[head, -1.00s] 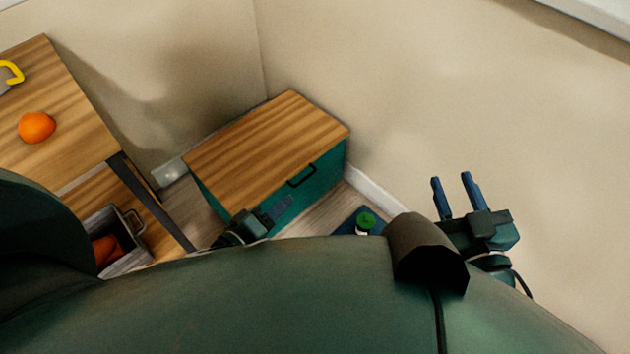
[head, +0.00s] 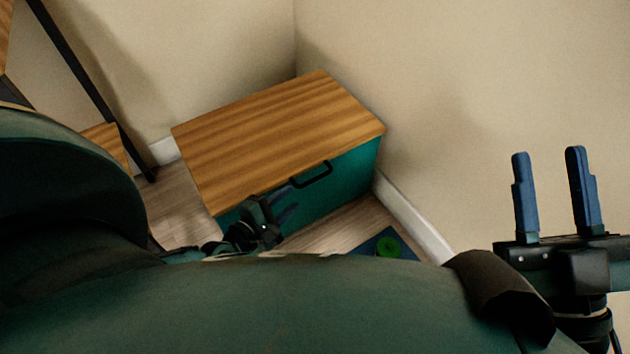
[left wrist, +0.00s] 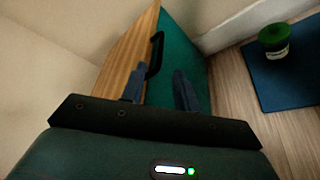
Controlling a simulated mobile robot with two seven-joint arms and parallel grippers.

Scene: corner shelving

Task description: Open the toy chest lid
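The toy chest (head: 345,180) stands in the corner, with a teal body and a wooden lid (head: 275,130) that is shut. A black handle (head: 312,175) sits at the lid's front edge; it also shows in the left wrist view (left wrist: 156,55). My left gripper (head: 285,202) is open and empty in front of the chest, to the left of the handle in the head view. In the left wrist view its fingers (left wrist: 160,88) are apart, with the handle just beyond the left finger. My right gripper (head: 552,190) is open and empty at the right, away from the chest.
A blue mat (head: 400,241) with a green-lidded jar (left wrist: 275,40) lies on the floor right of the chest. Walls stand close behind and right of the chest. A dark-legged shelf (head: 75,75) is at the left.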

